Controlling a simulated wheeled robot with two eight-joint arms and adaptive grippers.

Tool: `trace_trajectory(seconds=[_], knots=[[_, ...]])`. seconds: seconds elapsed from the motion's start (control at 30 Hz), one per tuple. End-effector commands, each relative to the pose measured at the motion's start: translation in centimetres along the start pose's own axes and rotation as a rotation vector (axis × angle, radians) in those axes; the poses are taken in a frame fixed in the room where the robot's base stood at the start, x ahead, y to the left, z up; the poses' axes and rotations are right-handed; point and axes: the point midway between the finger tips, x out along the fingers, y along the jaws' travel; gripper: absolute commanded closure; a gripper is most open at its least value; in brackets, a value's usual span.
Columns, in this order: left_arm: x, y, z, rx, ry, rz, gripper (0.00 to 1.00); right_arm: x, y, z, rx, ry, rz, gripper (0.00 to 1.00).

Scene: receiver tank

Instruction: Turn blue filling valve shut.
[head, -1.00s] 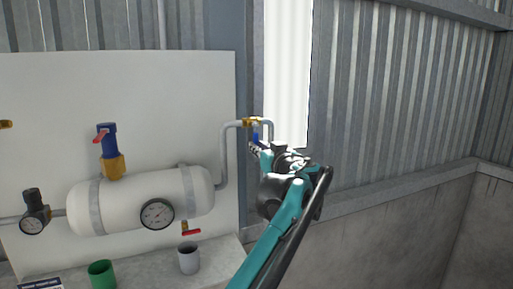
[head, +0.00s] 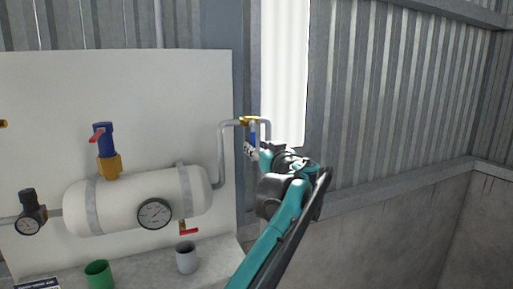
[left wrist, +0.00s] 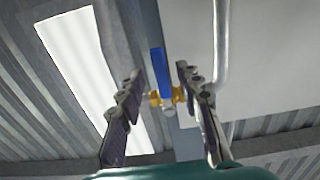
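The blue filling valve has a brass body (head: 249,120) on the grey pipe at the right edge of the white panel. Its blue lever (head: 254,138) hangs down from the body. In the left wrist view the blue lever (left wrist: 158,68) and the brass body (left wrist: 166,97) show between my fingers. My left gripper (head: 250,150) is just below and in front of the lever in the head view. In the left wrist view my left gripper (left wrist: 162,90) is open, one finger on each side of the valve, with gaps visible. My right gripper is not in view.
A white tank (head: 140,200) with a pressure gauge (head: 155,214) stands left of the arm. A red-handled drain valve (head: 189,231) is below it and a blue valve with a red lever (head: 104,140) above it. A grey cup (head: 187,258) and a green cup (head: 98,274) stand in front.

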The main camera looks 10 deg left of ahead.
Motion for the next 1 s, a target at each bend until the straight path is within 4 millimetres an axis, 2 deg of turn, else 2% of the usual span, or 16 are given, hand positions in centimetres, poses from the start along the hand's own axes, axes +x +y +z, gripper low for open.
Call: trace_trajectory(seconds=[0.3, 0.5, 0.7, 1.0], knots=[[-6.6, 0.2, 0.0, 0.0, 0.0, 0.005, 0.65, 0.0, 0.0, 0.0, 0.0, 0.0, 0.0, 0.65], [-10.0, 0.2, 0.1, 0.0, 0.0, 0.004, 0.65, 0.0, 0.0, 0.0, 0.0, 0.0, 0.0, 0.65], [-11.3, 0.1, 0.1, 0.0, 0.0, 0.002, 0.65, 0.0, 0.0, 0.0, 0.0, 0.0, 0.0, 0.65], [-11.3, 0.0, 0.2, 0.001, -0.002, 0.0, 0.65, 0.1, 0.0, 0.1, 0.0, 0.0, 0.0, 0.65]])
